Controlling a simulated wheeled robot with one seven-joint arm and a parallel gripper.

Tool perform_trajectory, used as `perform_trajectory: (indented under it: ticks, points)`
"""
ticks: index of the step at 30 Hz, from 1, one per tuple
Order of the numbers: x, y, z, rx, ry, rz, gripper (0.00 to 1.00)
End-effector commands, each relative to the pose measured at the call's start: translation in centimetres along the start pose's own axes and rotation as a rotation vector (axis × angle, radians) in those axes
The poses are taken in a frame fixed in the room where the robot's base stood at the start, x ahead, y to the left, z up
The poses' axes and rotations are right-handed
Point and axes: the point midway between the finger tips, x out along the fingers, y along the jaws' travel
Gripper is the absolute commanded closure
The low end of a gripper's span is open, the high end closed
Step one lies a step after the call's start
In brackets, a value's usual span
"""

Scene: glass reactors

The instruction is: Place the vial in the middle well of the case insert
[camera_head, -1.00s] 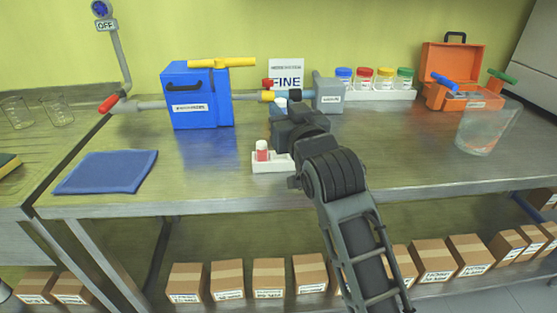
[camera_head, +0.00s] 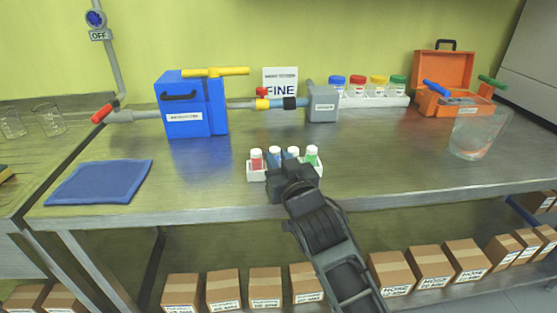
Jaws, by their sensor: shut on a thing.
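A white rack (camera_head: 257,176) near the front edge of the bench carries small white-capped vials: a red vial (camera_head: 257,160) at left, a green vial (camera_head: 312,156) at right, and two blue-looking vials between them. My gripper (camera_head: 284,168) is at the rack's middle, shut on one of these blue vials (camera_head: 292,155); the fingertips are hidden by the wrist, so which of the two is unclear. The open orange case (camera_head: 443,70) stands at the back right. Its insert (camera_head: 465,107) shows a blue-handled and a green-handled item; its wells are too small to make out.
A clear beaker (camera_head: 470,137) stands in front of the case. Several colour-lidded jars (camera_head: 368,90) stand at the back, left of the case. A blue box (camera_head: 183,108) with pipework and a grey block (camera_head: 322,104) are behind the rack. A blue cloth (camera_head: 100,182) lies at left.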

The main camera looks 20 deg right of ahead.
Motion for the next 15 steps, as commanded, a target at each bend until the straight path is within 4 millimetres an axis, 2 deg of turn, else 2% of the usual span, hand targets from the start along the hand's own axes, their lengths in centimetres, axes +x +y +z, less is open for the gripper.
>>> perform_trajectory:
  ticks: [11,12,15]
  points:
    - [0.00,0.02,0.52,0.000,0.001,0.000,1.00]
    - [0.00,0.01,0.34,0.000,0.001,0.000,0.69]
    - [0.00,0.01,0.33,0.000,0.000,0.000,0.60]
